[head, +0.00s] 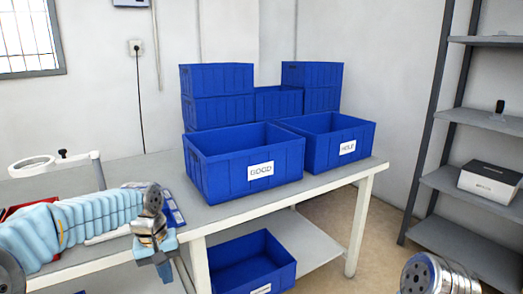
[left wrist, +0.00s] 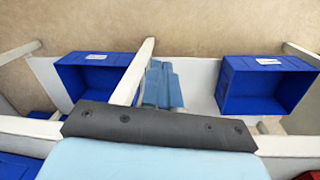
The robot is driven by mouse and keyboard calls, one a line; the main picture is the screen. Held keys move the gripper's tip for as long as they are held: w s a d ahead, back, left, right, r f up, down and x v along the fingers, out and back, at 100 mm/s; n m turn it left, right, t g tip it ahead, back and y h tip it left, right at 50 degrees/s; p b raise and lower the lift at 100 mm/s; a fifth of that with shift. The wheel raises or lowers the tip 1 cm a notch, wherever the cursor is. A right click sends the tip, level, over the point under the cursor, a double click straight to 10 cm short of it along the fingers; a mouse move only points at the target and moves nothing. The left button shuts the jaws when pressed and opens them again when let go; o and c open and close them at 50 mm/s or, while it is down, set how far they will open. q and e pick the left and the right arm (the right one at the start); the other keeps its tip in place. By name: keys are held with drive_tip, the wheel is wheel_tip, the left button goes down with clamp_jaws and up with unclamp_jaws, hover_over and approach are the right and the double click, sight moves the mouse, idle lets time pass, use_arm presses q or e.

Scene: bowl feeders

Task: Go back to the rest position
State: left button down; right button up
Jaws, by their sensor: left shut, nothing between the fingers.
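My left arm, in a light-blue ribbed sleeve, comes in from the left over the table's near left part in the head view. My right gripper is not in view; only a round metal part of my right arm shows at the bottom right of the head view.
A blue bin marked GOOD (head: 237,177) and another blue bin (head: 318,152) stand on the table (head: 330,180), before stacked blue bins (head: 218,106). A blue bin (head: 247,262) sits on the lower shelf. A ring lamp (head: 33,163) is at left, a shelving rack (head: 455,185) at right.

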use_arm(q)
drive_tip(key=s+d+f+m+h, duration=0.1)
drive_tip(key=s+d+f, duration=0.15)
drive_tip(key=f, duration=0.55)
drive_tip(key=s+d+f, duration=0.1)
drive_tip(key=d+f, duration=0.2)
drive_tip(key=f, duration=0.5)
drive_tip(key=s+d+f+m+h, duration=0.1)
drive_tip(key=d+f, duration=0.2)
drive_tip(key=f, duration=0.5)
drive_tip(key=s+d+f, duration=0.2)
drive_tip(key=s+f, duration=0.4)
drive_tip(key=s, duration=0.2)
drive_tip(key=s+d+f+h, duration=0.1)
drive_tip(key=s+f, duration=0.5)
drive_tip(key=s, duration=0.2)
drive_tip(key=shift+d, duration=0.35)
